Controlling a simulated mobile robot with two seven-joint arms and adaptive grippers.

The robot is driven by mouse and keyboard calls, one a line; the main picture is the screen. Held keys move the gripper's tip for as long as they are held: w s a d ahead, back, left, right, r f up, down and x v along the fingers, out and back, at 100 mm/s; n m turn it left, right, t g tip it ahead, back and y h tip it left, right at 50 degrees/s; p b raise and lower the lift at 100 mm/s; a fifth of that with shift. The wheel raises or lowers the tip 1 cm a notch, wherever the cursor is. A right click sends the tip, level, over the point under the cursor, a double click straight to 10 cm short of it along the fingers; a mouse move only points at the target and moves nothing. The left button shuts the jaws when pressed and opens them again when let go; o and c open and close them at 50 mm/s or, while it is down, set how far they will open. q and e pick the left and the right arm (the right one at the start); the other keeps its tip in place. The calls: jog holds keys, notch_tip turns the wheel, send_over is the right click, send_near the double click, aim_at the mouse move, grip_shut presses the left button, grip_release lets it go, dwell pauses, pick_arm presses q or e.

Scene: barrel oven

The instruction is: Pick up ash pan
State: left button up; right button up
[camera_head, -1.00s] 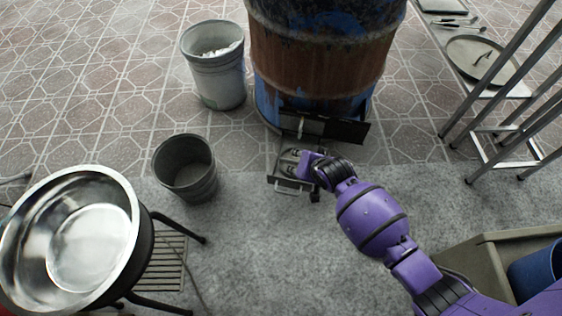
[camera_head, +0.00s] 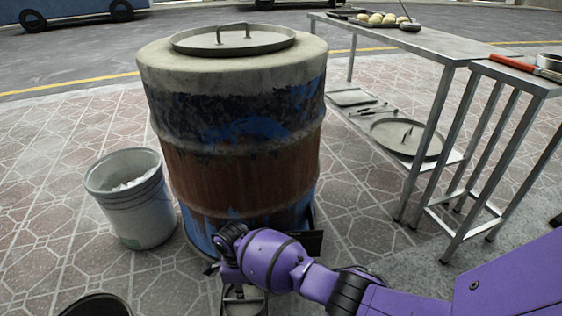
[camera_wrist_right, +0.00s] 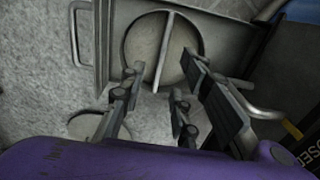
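The ash pan is a grey metal tray; its lower part shows in the head view (camera_head: 245,309) at the bottom edge, in front of the barrel's base, largely covered by my right arm. In the right wrist view it fills the upper middle, with a round recess (camera_wrist_right: 142,38) crossed by a straight bar (camera_wrist_right: 164,48). My right gripper (camera_wrist_right: 163,66) is open, its two fingers on either side of the bar with gaps showing. Whether the fingertips reach below the bar is unclear. My left gripper is not in view.
The barrel oven (camera_head: 240,165) stands directly behind the pan, its lid (camera_head: 232,38) on top. A white bucket (camera_head: 130,198) is to its left and a dark bucket (camera_head: 97,305) at the bottom left. A metal table (camera_head: 440,52) with a lower shelf is at the right.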

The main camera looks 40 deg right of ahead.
jog(key=f+b, duration=0.1)
jog(key=f, duration=0.1)
jog(key=f+b, duration=0.3)
jog(key=f, duration=0.1)
jog(key=shift+w, duration=0.3)
jog(key=shift+f+b, duration=0.35)
jog(key=shift+b, duration=0.05)
jog(key=shift+r, duration=0.1)
jog(key=shift+c, duration=0.3)
grip_shut()
